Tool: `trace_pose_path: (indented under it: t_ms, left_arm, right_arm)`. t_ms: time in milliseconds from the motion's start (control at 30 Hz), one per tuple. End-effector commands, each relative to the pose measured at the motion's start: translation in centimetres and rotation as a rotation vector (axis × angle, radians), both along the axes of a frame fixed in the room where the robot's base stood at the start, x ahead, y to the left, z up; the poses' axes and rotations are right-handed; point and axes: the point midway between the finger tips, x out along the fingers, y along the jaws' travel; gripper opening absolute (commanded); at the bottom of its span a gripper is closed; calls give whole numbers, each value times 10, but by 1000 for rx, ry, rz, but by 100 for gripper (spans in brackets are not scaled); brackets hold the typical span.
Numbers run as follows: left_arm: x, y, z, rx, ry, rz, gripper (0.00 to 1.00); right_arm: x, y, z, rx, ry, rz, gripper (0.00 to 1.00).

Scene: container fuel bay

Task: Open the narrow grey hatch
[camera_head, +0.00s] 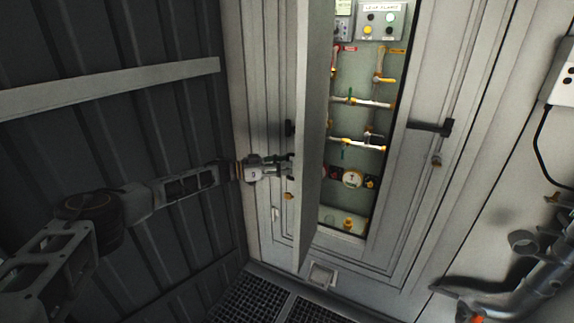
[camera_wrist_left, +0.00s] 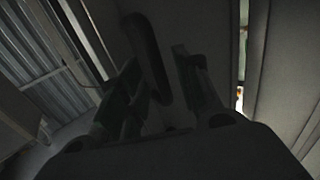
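The narrow grey hatch (camera_head: 312,130) stands swung out from its frame, seen nearly edge-on in the head view, with the recess behind it exposed. A dark handle (camera_head: 290,128) shows on its left face. My left gripper (camera_head: 288,166) is at that face, below the visible handle end. In the left wrist view, a dark handle bar (camera_wrist_left: 148,55) lies between the two fingers of my left gripper (camera_wrist_left: 160,85). A gap shows between the bar and the right finger, so the gripper is open around it. My right gripper is not in view.
The recess (camera_head: 350,120) holds pipes, valves and a gauge. A second leaf (camera_head: 415,165) with a dark lever (camera_head: 430,127) is at its right. Grey pipework (camera_head: 525,285) stands at lower right. Dark ribbed wall (camera_head: 110,150) flanks my left arm. Floor grating (camera_head: 250,300) lies below.

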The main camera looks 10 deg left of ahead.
Motion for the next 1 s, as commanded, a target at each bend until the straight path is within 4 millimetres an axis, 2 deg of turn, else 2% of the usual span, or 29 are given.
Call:
trace_pose_path:
  t_ms: [700,1000]
  left_arm:
    - [-29,75,0,1,0,2,34]
    - [-36,93,1,-1,1,0,34]
  right_arm:
    - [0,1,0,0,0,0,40]
    - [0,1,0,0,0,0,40]
